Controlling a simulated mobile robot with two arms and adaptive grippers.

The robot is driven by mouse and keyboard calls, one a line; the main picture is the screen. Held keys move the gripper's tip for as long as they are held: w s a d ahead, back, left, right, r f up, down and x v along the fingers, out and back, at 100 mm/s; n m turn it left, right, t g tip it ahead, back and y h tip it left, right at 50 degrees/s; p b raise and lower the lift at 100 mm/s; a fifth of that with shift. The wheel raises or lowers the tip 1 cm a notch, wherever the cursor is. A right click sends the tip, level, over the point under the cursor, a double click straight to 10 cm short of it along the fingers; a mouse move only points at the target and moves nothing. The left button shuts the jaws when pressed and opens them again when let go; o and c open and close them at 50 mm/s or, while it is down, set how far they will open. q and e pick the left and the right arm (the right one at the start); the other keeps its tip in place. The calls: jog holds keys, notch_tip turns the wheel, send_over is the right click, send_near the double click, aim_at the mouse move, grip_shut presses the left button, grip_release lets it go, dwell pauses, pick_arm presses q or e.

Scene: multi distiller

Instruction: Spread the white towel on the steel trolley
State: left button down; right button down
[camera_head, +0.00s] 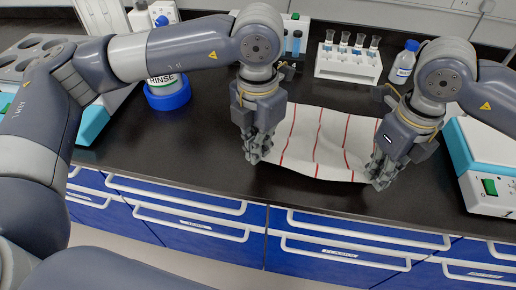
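The white towel (318,142) with red stripes lies on the black worktop, spread out with slight waves. Its front edge curves between my two grippers. My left gripper (257,158) points down at the towel's front left corner, with its fingers close together on the cloth. My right gripper (378,180) points down at the front right corner, with its fingers also close together on the cloth. The fingertips partly hide both corners. No steel trolley is in view.
A white rack (348,66) with several tubes stands behind the towel, beside a blue-capped bottle (402,63). A rinse bottle in a blue holder (168,95) stands at left. A teal and white device (488,165) is at right. Blue drawers (205,232) with handles lie below the worktop's front edge.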

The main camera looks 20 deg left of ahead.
pick_arm(q)
jog(key=shift+r, duration=0.1)
pick_arm(e)
jog(key=shift+r, duration=0.1)
